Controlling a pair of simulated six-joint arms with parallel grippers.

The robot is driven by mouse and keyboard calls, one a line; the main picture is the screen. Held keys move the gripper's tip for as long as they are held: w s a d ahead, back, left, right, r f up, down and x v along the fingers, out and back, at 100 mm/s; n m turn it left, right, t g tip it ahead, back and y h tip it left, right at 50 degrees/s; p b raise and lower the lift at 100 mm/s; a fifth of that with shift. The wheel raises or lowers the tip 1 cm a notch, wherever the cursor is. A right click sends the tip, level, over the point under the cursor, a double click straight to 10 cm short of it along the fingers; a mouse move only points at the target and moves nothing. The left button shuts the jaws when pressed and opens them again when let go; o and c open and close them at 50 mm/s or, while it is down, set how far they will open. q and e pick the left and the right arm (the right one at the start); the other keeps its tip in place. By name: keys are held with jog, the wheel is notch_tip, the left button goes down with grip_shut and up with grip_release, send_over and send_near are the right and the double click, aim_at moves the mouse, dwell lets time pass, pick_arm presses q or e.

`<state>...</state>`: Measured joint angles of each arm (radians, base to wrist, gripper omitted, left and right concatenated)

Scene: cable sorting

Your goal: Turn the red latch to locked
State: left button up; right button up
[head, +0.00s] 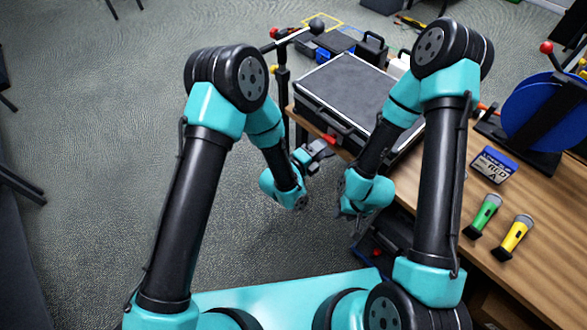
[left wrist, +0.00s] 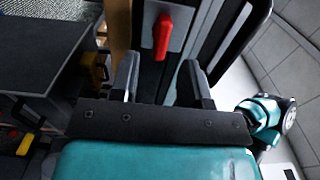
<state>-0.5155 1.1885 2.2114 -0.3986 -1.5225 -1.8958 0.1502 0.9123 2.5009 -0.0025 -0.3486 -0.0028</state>
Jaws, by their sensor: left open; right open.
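The red latch (left wrist: 164,35) shows in the left wrist view as a red handle on a pale plate on the side of the black case (left wrist: 185,45). In the head view the latch (head: 330,139) is a small red patch on the case's near side, partly hidden by my left gripper. The case (head: 345,85) lies on the table with its grey top up. My left gripper (left wrist: 163,82) is open and empty, its fingers pointing at the case with the latch beyond and between them. My right gripper (head: 346,208) is open, low beside the table edge; its fingers are hard to make out.
A black stand (head: 283,95) rises left of the case.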

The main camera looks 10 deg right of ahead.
pick_arm(q)
jog(key=v, duration=1.1)
jog(key=shift+s+a, duration=0.2)
jog(key=shift+a, duration=0.15)
jog(key=a+f+n+g+y, duration=0.3)
jog(key=a+f+n+y, duration=0.55)
jog(key=a+n, duration=0.6)
jog(key=s+a+f+n+g+y, duration=0.1)
jog(key=s+a+f+n+g, duration=0.1)
jog(key=s+a+n, duration=0.3)
jog(key=s+a+f+n+g+y, duration=0.1)
jog(key=s+a+f+n+g, duration=0.2)
jog(key=a+n, duration=0.6)
jog(key=shift+s+f+n+g, duration=0.3)
jog(key=shift+s+n+g, duration=0.55)
jog(key=shift+n, duration=0.4)
jog(key=shift+a+y, duration=0.1)
jog(key=shift+y, duration=0.15)
